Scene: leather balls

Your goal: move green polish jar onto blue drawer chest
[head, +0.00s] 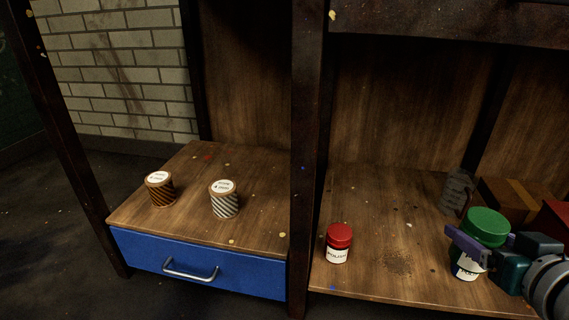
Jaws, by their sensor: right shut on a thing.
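The green polish jar (486,225) has a green lid and a white label. It is at the right of the head view, over the right-hand wooden shelf. My right gripper (478,250) is shut on it, and its fingers cover part of the jar's body. I cannot tell whether the jar's base touches the shelf. The blue drawer chest (240,274) is at the lower left, with a blue front, a metal handle and a wooden top. My left gripper is not in view.
Two striped spools, one brown (160,190) and one grey (225,202), stand on the chest top. A red-lidded jar (338,244) stands on the right shelf. A dark upright post (305,150) separates the two sides. Boxes (510,198) sit behind the green jar.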

